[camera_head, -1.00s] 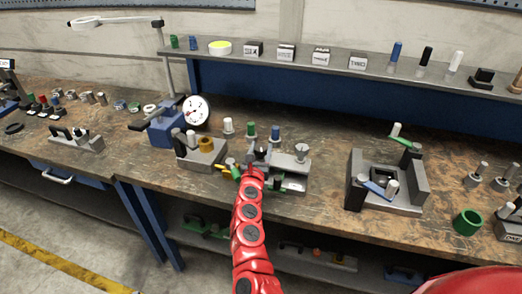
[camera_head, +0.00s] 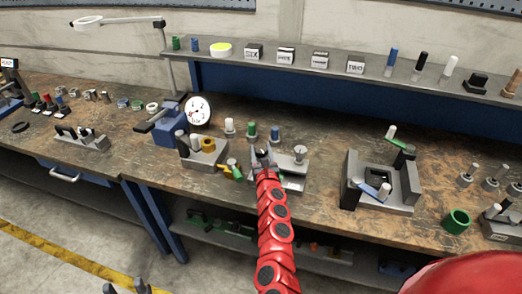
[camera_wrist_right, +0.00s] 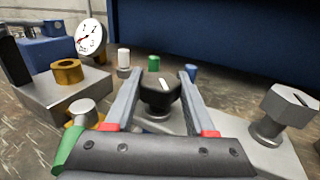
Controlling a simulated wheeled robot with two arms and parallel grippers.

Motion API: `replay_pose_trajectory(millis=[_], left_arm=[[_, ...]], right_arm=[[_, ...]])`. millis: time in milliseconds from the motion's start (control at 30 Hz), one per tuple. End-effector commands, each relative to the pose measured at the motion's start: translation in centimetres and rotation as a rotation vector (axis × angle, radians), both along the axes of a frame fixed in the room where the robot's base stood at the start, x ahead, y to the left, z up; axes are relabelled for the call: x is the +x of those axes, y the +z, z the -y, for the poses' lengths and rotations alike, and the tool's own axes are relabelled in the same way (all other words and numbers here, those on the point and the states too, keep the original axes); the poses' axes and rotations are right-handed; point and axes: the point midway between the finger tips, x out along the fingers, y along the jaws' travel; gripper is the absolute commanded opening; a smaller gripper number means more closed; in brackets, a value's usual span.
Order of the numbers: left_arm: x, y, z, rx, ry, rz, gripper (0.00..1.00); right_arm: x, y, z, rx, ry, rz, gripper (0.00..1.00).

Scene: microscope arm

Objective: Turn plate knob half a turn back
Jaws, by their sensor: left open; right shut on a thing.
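The black plate knob (camera_wrist_right: 160,93) with a white pointer line stands on the grey plate fixture (camera_wrist_right: 262,150). My right gripper (camera_wrist_right: 160,78) is shut on the knob, one finger on each side of it. The white line points up and slightly left in the right wrist view. In the head view my right gripper (camera_head: 264,158) is over the fixture on the bench and mostly hides the knob. My left gripper (camera_head: 126,288) is at the bottom left edge, open and empty, away from the bench; only its fingertips show.
A block with a brass ring (camera_wrist_right: 68,72) and a dial gauge (camera_wrist_right: 90,38) are left. Green (camera_wrist_right: 154,63) and blue (camera_wrist_right: 190,72) pegs stand behind. A clamp fixture (camera_head: 382,180) is further right.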

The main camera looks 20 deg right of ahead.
Motion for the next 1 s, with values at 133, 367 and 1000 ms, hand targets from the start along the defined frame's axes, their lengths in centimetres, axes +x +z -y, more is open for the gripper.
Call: replay_pose_trajectory(millis=[133,367,1000], left_arm=[[0.0,-0.1,0.0,0.0,0.0,0.0,0.5],[0.0,0.0,0.0,0.0,0.0,0.0,0.5],[0.0,1.8,0.0,0.0,0.0,0.0,0.5]], right_arm=[[-0.1,-0.4,0.0,-0.001,-0.001,-0.005,0.64],[0.0,-0.2,0.0,0.0,-0.001,-0.003,0.85],[-4.7,0.0,-0.9,0.005,-0.003,-0.003,0.85]])
